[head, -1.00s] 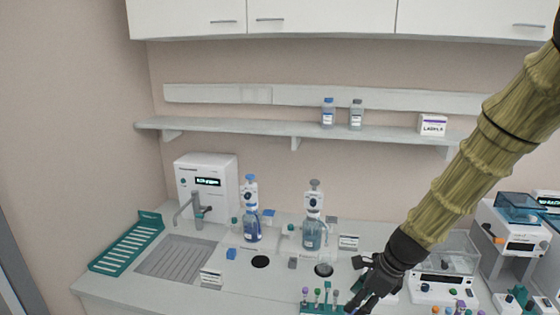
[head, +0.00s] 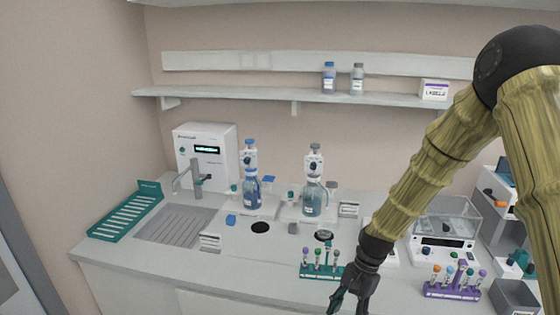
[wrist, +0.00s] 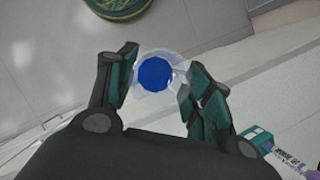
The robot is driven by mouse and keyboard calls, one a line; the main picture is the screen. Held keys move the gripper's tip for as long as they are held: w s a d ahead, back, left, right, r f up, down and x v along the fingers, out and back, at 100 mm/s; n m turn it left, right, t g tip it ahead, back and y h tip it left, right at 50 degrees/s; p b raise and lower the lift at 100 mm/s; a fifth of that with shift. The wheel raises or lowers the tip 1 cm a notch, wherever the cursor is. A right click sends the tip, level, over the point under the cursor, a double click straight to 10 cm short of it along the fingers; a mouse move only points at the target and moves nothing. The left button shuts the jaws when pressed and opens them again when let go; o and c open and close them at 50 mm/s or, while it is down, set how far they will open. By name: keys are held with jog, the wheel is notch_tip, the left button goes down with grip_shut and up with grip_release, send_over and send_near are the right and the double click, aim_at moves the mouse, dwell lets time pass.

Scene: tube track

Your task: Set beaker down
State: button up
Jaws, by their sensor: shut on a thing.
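The beaker (wrist: 172,58) is a clear round vessel seen from above in the wrist view, with a blue disc in its middle, perhaps liquid. My gripper (wrist: 160,75) is shut on it, one dark-teal finger on each side. In the head view my gripper (head: 348,300) hangs at the front edge of the counter, pointing down. The beaker cannot be made out there. The wrist view shows the counter's edge and what looks like floor below, so the beaker is held in the air.
A teal tube rack (head: 320,271) stands close left of my gripper and a purple rack (head: 453,291) to its right. A grey sink drainer (head: 178,225) is at left. A round green thing (wrist: 117,6) lies below.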

notch_tip(320, 180, down, 13)
jog(key=s+n+g+h+b, duration=0.1)
jog(key=n+b, duration=0.4)
jog(key=n, duration=0.5)
jog(key=s+h, duration=0.1)
jog(key=h, duration=0.1)
jog(key=shift+s+r+h, duration=0.2)
jog(key=shift+s+h, duration=0.1)
